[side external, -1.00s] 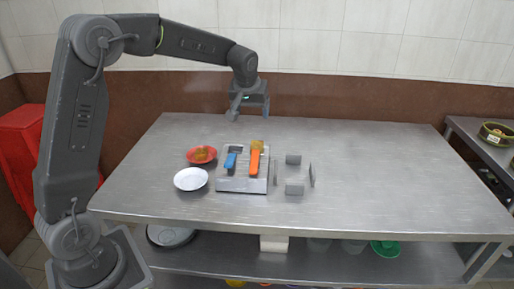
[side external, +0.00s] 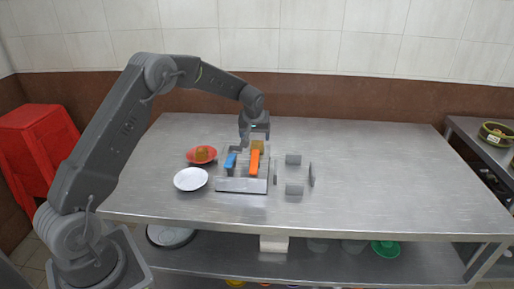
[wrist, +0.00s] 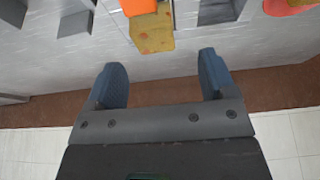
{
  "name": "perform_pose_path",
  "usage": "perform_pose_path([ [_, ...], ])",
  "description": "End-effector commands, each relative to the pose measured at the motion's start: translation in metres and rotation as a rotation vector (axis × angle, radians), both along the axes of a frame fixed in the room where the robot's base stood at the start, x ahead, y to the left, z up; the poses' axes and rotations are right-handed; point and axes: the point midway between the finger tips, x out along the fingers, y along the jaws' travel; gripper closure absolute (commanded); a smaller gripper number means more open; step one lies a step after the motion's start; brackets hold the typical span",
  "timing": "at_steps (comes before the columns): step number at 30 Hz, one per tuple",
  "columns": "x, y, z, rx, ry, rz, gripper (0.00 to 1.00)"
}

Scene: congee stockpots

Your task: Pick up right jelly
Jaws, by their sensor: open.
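The right jelly (side external: 257,146) is a yellow-brown block at the far end of an orange piece (side external: 255,163) on a metal tray (side external: 242,185). In the wrist view the jelly (wrist: 152,34) shows mottled yellow sides, with the orange piece (wrist: 138,6) against it at the top edge. My gripper (side external: 256,137) is just behind and above the jelly in the side view. In the wrist view its two blue-grey fingers (wrist: 163,78) are apart with nothing between them, and the jelly is beyond their tips. Another brown-orange jelly (side external: 202,153) sits on a red plate (side external: 190,159).
A blue piece (side external: 230,161) lies on the tray left of the orange one. A white plate (side external: 191,180) is at the left front. Several grey blocks (side external: 293,159) stand right of the tray. The table's right half (side external: 400,175) is clear.

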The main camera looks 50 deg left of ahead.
Motion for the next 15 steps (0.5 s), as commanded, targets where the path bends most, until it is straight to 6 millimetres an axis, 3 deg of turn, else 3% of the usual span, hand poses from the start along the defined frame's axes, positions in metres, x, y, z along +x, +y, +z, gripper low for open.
perform_pose_path([
  [9, 0.011, 0.003, -0.042, -0.003, 0.003, 0.0, 0.23],
  [15, 0.013, 0.005, -0.049, -0.002, 0.0, -0.002, 0.23],
])
